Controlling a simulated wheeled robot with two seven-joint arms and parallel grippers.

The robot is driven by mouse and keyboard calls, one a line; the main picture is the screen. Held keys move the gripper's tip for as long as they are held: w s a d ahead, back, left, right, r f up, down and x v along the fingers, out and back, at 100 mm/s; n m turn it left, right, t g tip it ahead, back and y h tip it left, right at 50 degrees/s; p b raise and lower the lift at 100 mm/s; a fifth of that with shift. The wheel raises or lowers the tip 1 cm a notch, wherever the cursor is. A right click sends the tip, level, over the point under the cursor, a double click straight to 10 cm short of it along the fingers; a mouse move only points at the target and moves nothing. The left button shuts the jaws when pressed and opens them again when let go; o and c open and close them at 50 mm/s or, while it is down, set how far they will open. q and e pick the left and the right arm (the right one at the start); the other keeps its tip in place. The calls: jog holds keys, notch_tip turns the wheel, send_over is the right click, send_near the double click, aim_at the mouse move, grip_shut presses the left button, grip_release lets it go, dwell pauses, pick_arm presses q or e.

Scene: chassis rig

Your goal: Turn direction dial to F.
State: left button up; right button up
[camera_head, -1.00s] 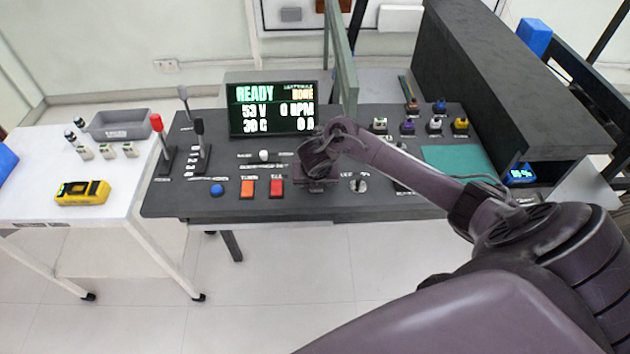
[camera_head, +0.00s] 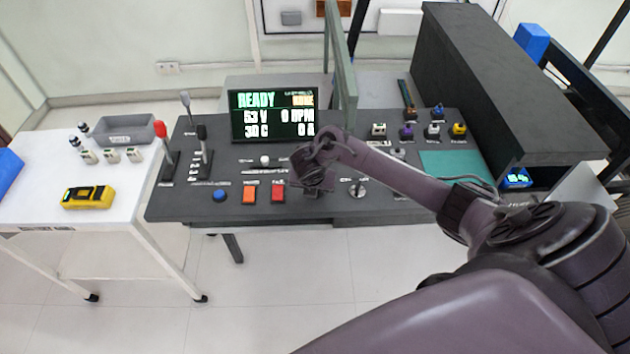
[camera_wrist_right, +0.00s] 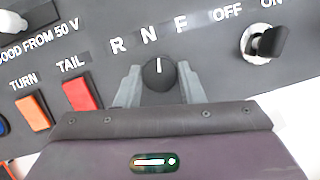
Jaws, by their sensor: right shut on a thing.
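The direction dial (camera_wrist_right: 159,75) is a round black knob with a white pointer line, seen in the right wrist view below the letters R, N and F. The pointer is upright in the picture, aimed between N (camera_wrist_right: 149,34) and F (camera_wrist_right: 180,22). My right gripper (camera_wrist_right: 161,82) has its two grey fingers on either side of the dial and is shut on it. In the head view my right gripper (camera_head: 312,186) is down at the console's front part and hides the dial. My left gripper is not in view.
The orange TURN button (camera_wrist_right: 33,112) and red TAIL button (camera_wrist_right: 76,94) lie left of the dial. An OFF/ON key switch (camera_wrist_right: 264,42) is to its right. A white side table (camera_head: 105,225) stands left.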

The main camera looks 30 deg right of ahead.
jog(key=m+p, duration=0.2)
jog(key=m+g+p, duration=0.1)
jog(key=shift+w+r+h, duration=0.1)
jog(key=shift+r+h, duration=0.15)
jog(key=shift+h, duration=0.05)
jog(key=shift+f+m+g+h+p, duration=0.15)
jog(key=shift+m+g+p, duration=0.25)
jog(key=shift+m, duration=0.45)
jog(key=shift+m+g+h+p, duration=0.2)
jog(key=shift+m+p, duration=0.4)
jog(key=shift+m, duration=0.25)
jog(key=shift+w, duration=0.1)
jog(key=o, duration=1)
jog(key=shift+a, duration=0.1)
jog(key=p+v, duration=0.2)
jog(key=v, duration=0.5)
jog(key=shift+r, duration=0.35)
jog(key=shift+a, duration=0.15)
